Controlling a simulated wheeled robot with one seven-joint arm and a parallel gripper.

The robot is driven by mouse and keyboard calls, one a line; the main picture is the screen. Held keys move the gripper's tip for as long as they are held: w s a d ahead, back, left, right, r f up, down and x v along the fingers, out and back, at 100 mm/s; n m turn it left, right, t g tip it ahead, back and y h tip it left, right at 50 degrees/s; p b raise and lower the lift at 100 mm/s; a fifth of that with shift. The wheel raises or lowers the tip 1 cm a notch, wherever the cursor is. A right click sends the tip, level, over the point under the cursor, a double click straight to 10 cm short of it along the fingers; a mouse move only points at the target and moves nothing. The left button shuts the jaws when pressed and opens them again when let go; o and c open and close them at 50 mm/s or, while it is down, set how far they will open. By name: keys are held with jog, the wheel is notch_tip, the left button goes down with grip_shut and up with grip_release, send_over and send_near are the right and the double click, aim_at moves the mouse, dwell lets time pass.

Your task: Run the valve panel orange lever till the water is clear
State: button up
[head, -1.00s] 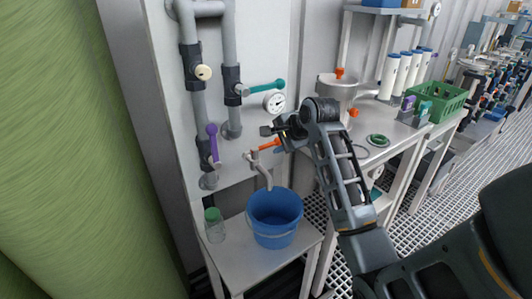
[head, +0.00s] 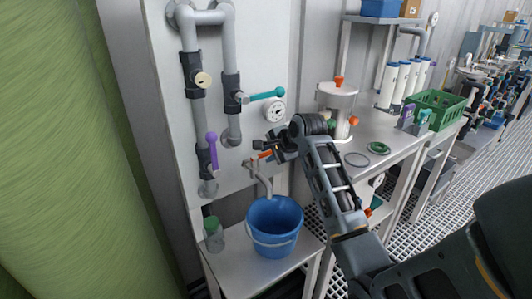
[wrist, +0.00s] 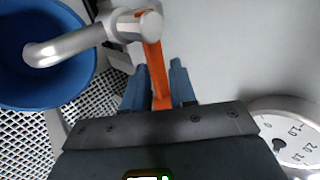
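The orange lever (head: 260,156) sits on the valve panel (head: 262,60), above a metal spout (head: 265,182) that points down into a blue bucket (head: 275,226). In the wrist view the lever (wrist: 158,75) runs from the valve body down between the two blue-grey fingers of my gripper (wrist: 159,88). The fingers lie close along both its sides; whether they press on it I cannot tell. In the head view my gripper (head: 261,148) is at the lever's free end. I see no stream below the spout, and the water in the bucket is not visible.
A purple lever (head: 212,150), a teal lever (head: 266,95) and a gauge (head: 275,109) are on the panel around my gripper. A jar with a green lid (head: 213,233) stands left of the bucket. A bench (head: 400,140) with a green crate (head: 437,108) is at right.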

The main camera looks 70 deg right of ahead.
grip_shut()
jog(key=shift+r, duration=0.15)
